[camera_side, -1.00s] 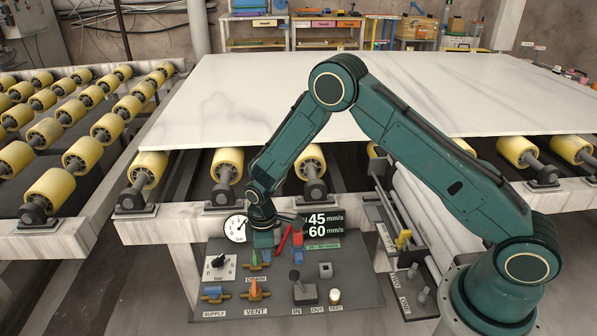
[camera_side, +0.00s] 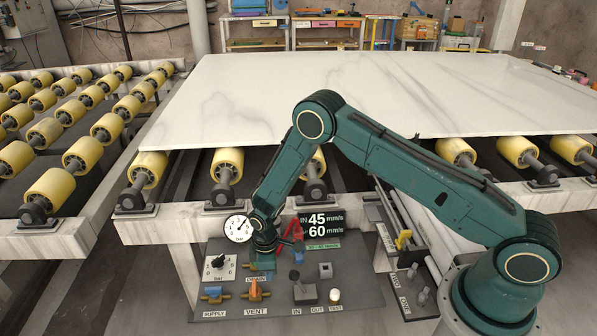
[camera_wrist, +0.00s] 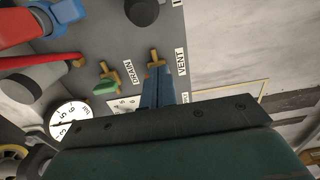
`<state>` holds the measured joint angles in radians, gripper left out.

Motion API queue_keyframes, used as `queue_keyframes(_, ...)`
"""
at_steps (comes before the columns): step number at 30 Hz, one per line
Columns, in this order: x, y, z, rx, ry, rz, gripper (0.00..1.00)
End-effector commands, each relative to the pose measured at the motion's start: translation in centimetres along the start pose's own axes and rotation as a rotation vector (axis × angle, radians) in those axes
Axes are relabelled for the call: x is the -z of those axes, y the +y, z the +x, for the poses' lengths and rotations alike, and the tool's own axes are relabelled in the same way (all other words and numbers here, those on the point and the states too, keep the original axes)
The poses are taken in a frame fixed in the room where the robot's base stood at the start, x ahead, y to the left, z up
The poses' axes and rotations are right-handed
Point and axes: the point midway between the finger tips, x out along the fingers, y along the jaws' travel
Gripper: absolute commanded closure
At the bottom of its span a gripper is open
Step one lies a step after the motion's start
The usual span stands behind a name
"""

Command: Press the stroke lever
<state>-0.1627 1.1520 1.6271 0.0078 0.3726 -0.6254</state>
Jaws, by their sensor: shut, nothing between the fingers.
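The stroke lever (camera_side: 295,276) is a black-knobbed lever on a grey block between the IN and OUT labels on the sloped grey panel. I take the round black knob (camera_wrist: 142,10) at the top of the wrist view to be its top. My gripper (camera_side: 264,266) is shut and empty, low over the panel to the left of the lever and apart from it. In the side view it hides most of the DRAIN valve. In the wrist view the blue fingers (camera_wrist: 156,88) point toward the VENT valve; whether they touch anything is unclear.
Around the gripper are the orange-handled VENT valve (camera_side: 255,289), blue SUPPLY valve (camera_side: 214,294), red handles (camera_side: 293,230), bar dial (camera_side: 218,268) and pressure gauge (camera_side: 238,228). A white button (camera_side: 335,296) sits right of the lever. The stone slab (camera_side: 230,95) lies behind on rollers.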

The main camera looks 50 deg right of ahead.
Motion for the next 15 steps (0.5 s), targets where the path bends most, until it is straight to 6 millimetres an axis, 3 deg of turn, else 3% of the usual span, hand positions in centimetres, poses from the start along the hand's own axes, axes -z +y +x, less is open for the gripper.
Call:
queue_keyframes(6, -0.1, 0.0, 2.4, 0.001, -0.001, 0.0, 1.0)
queue_keyframes(15, -2.6, 0.0, 1.2, 0.001, -0.001, 0.002, 1.0)
